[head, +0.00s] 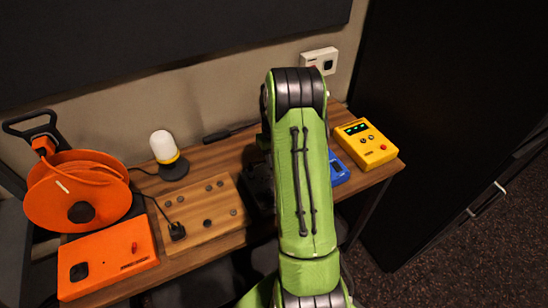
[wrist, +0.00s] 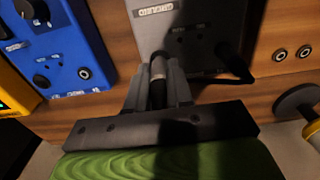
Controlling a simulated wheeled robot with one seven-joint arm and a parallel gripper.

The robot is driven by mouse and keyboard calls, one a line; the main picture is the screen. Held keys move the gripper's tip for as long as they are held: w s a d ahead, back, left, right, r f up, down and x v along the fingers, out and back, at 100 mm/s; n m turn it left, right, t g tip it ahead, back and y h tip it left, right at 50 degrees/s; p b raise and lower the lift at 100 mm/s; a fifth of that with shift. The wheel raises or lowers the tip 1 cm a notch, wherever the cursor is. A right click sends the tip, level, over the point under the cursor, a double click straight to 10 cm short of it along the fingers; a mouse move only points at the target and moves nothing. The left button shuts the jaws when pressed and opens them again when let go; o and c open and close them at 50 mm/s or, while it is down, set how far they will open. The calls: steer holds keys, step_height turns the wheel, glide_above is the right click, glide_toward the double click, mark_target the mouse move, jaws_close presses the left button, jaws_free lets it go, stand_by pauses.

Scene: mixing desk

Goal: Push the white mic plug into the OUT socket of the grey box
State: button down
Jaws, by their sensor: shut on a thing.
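In the wrist view my gripper (wrist: 157,88) is shut on a plug (wrist: 157,68) with a pale, whitish band and a dark body, which I take for the white mic plug. The plug lies between the two fingers and points at the near side of the grey box (wrist: 160,28). Its tip is dark against the box, and I cannot tell whether it is in a socket. The OUT marking cannot be read. A second dark plug or cable (wrist: 235,64) meets the box to the right. In the head view my arm hides the gripper, the plug and most of the box.
A blue box (wrist: 70,45) stands left of the grey box, and a yellow box (head: 366,144) beyond it. A wooden socket panel (head: 208,213), an orange box (head: 108,262), an orange cable reel (head: 75,190) and a lamp (head: 164,148) occupy the desk's left side.

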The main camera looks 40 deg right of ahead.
steer(key=shift+f+b, duration=0.35)
steer(key=shift+f, duration=0.1)
steer(key=c, duration=0.9)
jaws_free()
steer(key=shift+c, duration=0.2)
step_height(320, 180, up, 16)
steer(key=p, duration=0.1)
steer(key=shift+p, duration=0.4)
steer(key=shift+f, duration=0.1)
